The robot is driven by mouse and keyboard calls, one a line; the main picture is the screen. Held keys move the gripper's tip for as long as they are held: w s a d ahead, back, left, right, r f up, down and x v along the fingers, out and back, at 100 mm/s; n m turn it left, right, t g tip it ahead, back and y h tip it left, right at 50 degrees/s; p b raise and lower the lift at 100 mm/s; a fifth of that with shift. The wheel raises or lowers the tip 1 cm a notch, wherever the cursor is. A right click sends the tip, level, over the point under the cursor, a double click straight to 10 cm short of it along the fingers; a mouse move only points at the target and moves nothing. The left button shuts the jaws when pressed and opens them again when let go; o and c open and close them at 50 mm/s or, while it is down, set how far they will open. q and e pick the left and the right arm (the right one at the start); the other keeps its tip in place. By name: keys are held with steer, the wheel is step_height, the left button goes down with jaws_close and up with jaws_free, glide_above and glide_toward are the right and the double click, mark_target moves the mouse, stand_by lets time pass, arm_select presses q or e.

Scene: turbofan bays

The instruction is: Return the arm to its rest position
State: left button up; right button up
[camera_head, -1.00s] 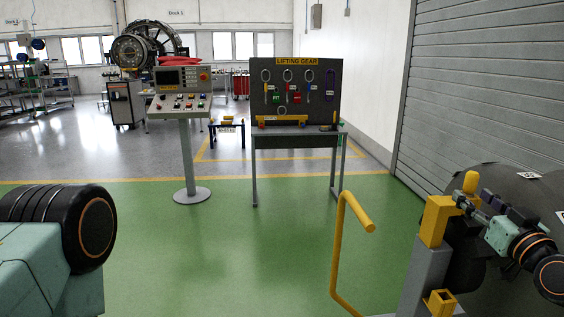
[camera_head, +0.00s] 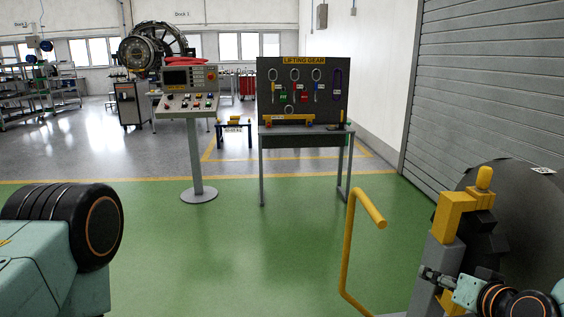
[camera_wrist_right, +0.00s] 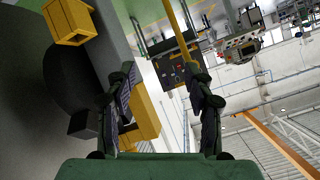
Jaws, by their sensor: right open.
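My right gripper (camera_head: 430,276) is at the lower right of the head view, in front of a grey post with a yellow bracket (camera_head: 457,213) on top. In the right wrist view my right gripper (camera_wrist_right: 165,90) has its two dark fingers wide apart, with nothing held between them. A yellow block (camera_wrist_right: 143,112) shows behind the left finger, and I cannot tell how far away it is. My left gripper is not in view.
A yellow handrail (camera_head: 352,235) stands left of my right gripper. A large dark round part (camera_head: 520,215) is behind the post. A control console (camera_head: 188,103) and a lifting gear board (camera_head: 302,90) stand farther off. The green floor (camera_head: 235,245) between is clear.

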steer(key=s+a+f+g+b, duration=0.1)
steer(key=s+a+f+g, duration=0.2)
steer(key=s+f, duration=0.45)
steer(key=s+a+f+g+b, duration=0.1)
steer(key=s+a+f+g, duration=0.3)
steer(key=s+f, duration=0.4)
steer(key=s+a+f+n+g+b, duration=0.1)
steer(key=s+f+g, duration=0.1)
steer(key=s+f, duration=0.4)
steer(key=s+a+f+n+g+h+b, duration=0.1)
steer(key=s+f, duration=0.5)
steer(key=s, duration=0.7)
steer(key=n+g, duration=0.1)
steer(key=g, duration=0.1)
steer(key=shift+s+a+f+n+g, duration=0.15)
steer(key=shift+f+n+g, duration=0.15)
